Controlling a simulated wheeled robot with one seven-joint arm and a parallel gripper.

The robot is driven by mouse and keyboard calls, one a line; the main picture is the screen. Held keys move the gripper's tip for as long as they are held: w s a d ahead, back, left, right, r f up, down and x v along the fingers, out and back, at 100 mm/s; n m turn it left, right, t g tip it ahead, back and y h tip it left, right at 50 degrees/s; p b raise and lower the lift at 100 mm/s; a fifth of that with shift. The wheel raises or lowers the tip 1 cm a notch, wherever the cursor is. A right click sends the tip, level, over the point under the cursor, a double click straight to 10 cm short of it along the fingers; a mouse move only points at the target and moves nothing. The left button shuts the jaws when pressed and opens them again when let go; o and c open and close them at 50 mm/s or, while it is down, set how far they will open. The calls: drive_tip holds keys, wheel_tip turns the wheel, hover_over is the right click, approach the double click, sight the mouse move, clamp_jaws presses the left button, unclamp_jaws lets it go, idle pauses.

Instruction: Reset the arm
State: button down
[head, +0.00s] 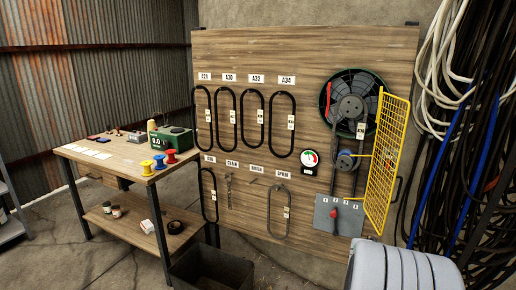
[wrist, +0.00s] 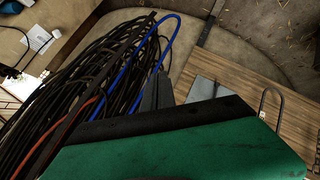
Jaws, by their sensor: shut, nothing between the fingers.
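In the wrist view, the dark pointed fingers of my gripper (wrist: 157,95) show near the middle, close together with nothing seen between them. A large green surface with a black edge fills the lower part of that view and hides much of the gripper; I cannot tell what it is. Behind the fingers are a bundle of black cables (wrist: 75,85) and the wooden board (wrist: 245,90). In the head view my gripper does not show. A pale grey rounded part, likely of my arm, shows at the bottom right.
The board (head: 300,52) carries hanging black belts, a pulley drive (head: 350,105), a gauge (head: 310,160) and a grey lever panel (head: 338,215). A yellow mesh guard (head: 387,155) stands swung out. Cables (head: 480,120) hang at right. A workbench (head: 120,158) stands left, a dark bin (head: 212,268) below.

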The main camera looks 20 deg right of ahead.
drive_tip(key=s+a+f+m+g+y, duration=0.1)
drive_tip(key=s+a+f+m+y, duration=0.1)
drive_tip(key=s+a+f+y, duration=0.3)
drive_tip(key=s+a+f+m+g, duration=0.1)
drive_tip(key=a+f, duration=0.2)
drive_tip(key=a, duration=0.4)
drive_tip(key=s+a+r+g+y, duration=0.1)
drive_tip(key=a+y, duration=0.1)
drive_tip(key=a, duration=0.5)
drive_tip(key=s+a+r+y, duration=0.1)
drive_tip(key=a+r+y, duration=0.1)
drive_tip(key=a, duration=0.5)
drive_tip(key=w+a+r+n+t+p, duration=0.1)
drive_tip(key=w+a+r+n+p, duration=0.1)
drive_tip(key=a+r, duration=0.4)
drive_tip(key=w+a+r+n+t+p, duration=0.1)
drive_tip(key=a+r+n, duration=0.4)
drive_tip(key=a, duration=0.9)
drive_tip(key=shift+w+a+r+n+t+p, duration=0.15)
drive_tip(key=shift+w+r+n+t+p, duration=0.3)
drive_tip(key=shift+w+r, duration=0.45)
